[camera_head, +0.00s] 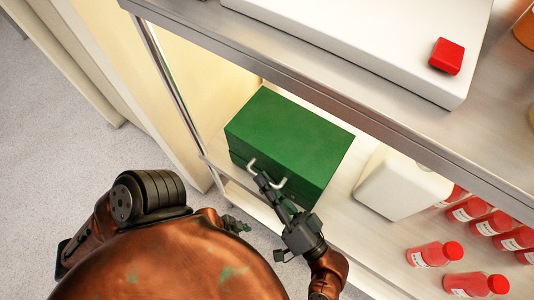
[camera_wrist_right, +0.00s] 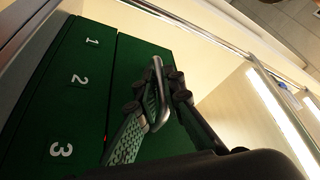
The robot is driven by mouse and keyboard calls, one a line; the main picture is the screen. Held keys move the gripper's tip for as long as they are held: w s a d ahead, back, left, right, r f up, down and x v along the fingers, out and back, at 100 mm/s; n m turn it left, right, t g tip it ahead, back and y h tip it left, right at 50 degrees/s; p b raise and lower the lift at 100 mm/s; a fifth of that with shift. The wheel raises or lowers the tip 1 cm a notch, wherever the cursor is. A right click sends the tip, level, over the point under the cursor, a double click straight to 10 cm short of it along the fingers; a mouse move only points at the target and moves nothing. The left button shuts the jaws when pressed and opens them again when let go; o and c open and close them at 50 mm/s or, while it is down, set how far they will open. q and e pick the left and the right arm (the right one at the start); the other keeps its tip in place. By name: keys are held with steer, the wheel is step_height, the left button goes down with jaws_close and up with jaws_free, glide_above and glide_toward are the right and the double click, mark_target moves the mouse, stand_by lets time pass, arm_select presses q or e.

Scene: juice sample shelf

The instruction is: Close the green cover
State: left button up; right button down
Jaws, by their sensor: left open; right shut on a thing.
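The green cover (camera_head: 290,135) is the upper part of a green box on the middle shelf; it lies flat and looks down on the box, with a seam along the front. A pale metal handle (camera_head: 251,164) stands out from the front. My right gripper (camera_head: 262,181) is shut on this handle, which shows between its fingers in the right wrist view (camera_wrist_right: 158,90). White numbers 1, 2 and 3 mark a green face (camera_wrist_right: 85,75) beside the seam there. My left gripper (camera_head: 237,225) is open and empty, low in front of the shelf, partly hidden by my body.
A metal upper shelf (camera_head: 330,98) overhangs the box and carries a white case with a red block (camera_head: 446,56). A pale wall is close on the left.

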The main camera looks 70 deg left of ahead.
steer(key=shift+w+f, duration=0.1)
steer(key=shift+f, duration=0.35)
steer(key=c, duration=2.3)
jaws_free()
steer(key=shift+r, duration=0.2)
steer(key=v, duration=1.2)
